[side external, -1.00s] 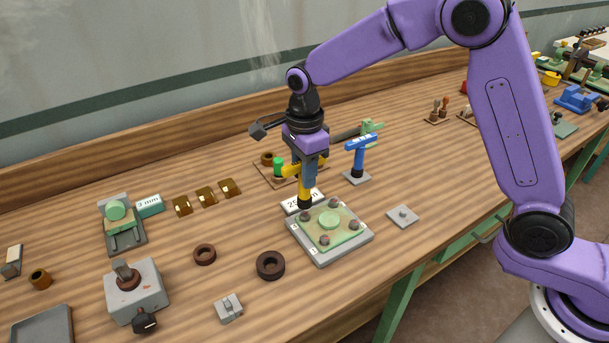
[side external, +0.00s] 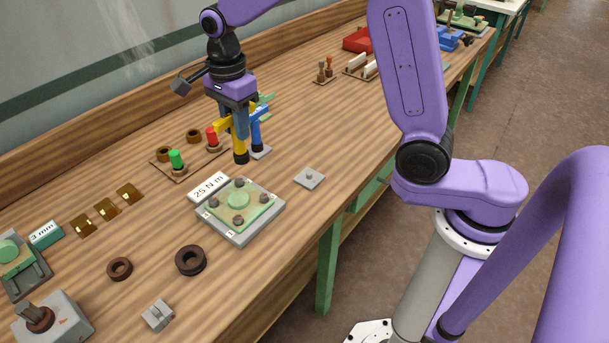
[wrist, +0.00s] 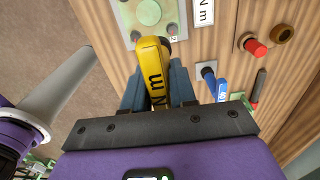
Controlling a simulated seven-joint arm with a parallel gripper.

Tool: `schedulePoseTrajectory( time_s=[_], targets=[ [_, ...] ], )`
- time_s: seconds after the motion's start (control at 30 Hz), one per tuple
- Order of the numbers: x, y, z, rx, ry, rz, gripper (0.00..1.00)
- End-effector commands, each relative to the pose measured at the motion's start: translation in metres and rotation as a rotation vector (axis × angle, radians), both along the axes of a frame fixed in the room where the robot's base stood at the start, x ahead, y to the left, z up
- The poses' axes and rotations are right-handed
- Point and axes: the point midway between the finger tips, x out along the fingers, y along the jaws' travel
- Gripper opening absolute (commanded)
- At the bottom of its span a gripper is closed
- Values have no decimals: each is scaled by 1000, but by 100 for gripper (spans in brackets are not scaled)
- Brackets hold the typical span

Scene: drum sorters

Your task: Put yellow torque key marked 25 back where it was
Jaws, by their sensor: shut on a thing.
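The yellow torque key (side external: 240,152) is upright in my gripper (side external: 238,132), its dark socket end pointing down. It is behind the bolted plate and close beside the blue torque key (side external: 257,130), which stands on a small grey base. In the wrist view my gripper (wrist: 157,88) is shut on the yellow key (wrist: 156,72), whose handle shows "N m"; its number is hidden. The blue key (wrist: 221,88) is to its right there. A square grey base with a small stud (side external: 309,178) stands empty to the right of the plate.
The grey fixture (side external: 239,232) holds a green plate with several bolts. A "25 N m" card (side external: 208,186) lies behind it. Red-capped (side external: 211,136) and green-capped (side external: 176,160) pieces stand on the left. Bare table lies between the fixture and the empty base.

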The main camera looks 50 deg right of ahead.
Motion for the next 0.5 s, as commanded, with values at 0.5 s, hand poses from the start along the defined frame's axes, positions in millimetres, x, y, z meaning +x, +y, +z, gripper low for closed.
schedulePoseTrajectory(
  time_s=[0.5],
  targets=[
    [-116, -118, 44, -1, -6, 2, 0]
  ],
)
